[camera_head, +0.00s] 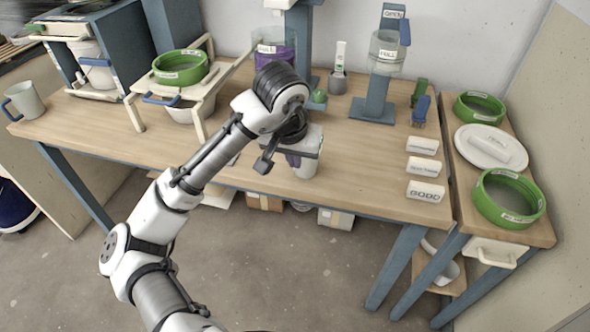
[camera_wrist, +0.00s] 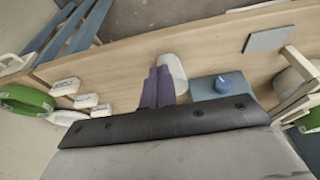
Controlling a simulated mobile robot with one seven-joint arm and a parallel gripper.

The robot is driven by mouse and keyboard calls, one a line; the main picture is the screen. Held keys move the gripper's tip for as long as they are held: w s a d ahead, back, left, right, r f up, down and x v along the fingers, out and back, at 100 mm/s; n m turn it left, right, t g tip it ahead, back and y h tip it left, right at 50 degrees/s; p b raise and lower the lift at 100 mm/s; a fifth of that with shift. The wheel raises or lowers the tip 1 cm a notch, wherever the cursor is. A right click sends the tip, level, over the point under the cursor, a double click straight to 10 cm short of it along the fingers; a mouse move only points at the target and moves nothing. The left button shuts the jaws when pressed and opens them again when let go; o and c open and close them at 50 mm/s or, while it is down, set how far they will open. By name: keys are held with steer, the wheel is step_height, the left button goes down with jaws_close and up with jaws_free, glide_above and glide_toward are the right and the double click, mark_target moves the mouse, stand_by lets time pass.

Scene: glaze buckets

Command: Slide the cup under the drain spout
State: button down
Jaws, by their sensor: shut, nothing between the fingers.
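My gripper (camera_head: 292,160) is low over the front part of the table, with its purple fingers pressed together and empty. The fingers also show in the wrist view (camera_wrist: 158,88). A white cup (camera_head: 308,168) stands right beside them near the table's front edge, partly hidden by my gripper. In the wrist view the cup (camera_wrist: 174,72) is just right of the fingers; I cannot tell whether they touch. A clear vessel with purple glaze (camera_head: 288,50) is at the back behind my arm. No drain spout can be made out; my arm hides the area below the vessel.
A blue plate with a round blue piece (camera_wrist: 230,83) lies beside the cup in the wrist view. A grey mug (camera_head: 24,101) stands far left. White label blocks (camera_head: 424,168) and a blue stand (camera_head: 373,108) are to the right. The table's front edge is close to the cup.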

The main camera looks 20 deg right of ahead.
steer(key=x, duration=0.3)
steer(key=w+x, duration=0.1)
steer(key=x, duration=0.3)
steer(key=w+d+x, duration=0.1)
steer(key=x, duration=0.3)
steer(key=shift+d+r, duration=0.1)
steer(key=shift+r, duration=0.25)
steer(key=shift+w+d+f+p, duration=0.1)
steer(key=shift+w+d+p, duration=0.2)
steer(key=shift+w, duration=0.1)
steer(key=shift+w, duration=0.1)
